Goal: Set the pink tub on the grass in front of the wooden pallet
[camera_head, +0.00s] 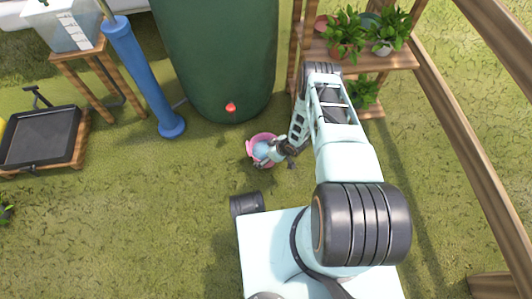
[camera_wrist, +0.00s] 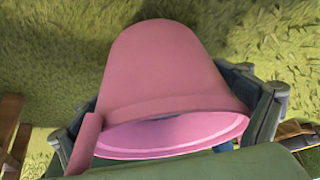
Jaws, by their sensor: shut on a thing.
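The pink tub (camera_head: 250,152) is in the middle of the head view, just below the green barrel. Its open top faces up and a pale blue inside shows. In the wrist view the tub (camera_wrist: 165,65) fills the middle, with its rim toward the bottom edge. My gripper (camera_head: 279,151) is shut on the tub, at its right side in the head view. Whether the tub touches the grass (camera_head: 180,210) is hard to tell. A low wooden pallet-like base (camera_head: 84,135) shows at the left under a black tray.
The large green barrel (camera_head: 215,60) with a red tap stands behind the tub. A blue pump (camera_head: 148,80) and a wooden stand (camera_head: 85,65) with a clear box are left of it. A plant shelf (camera_head: 390,60) and wooden fence (camera_head: 450,110) are at right. Grass at lower left is open.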

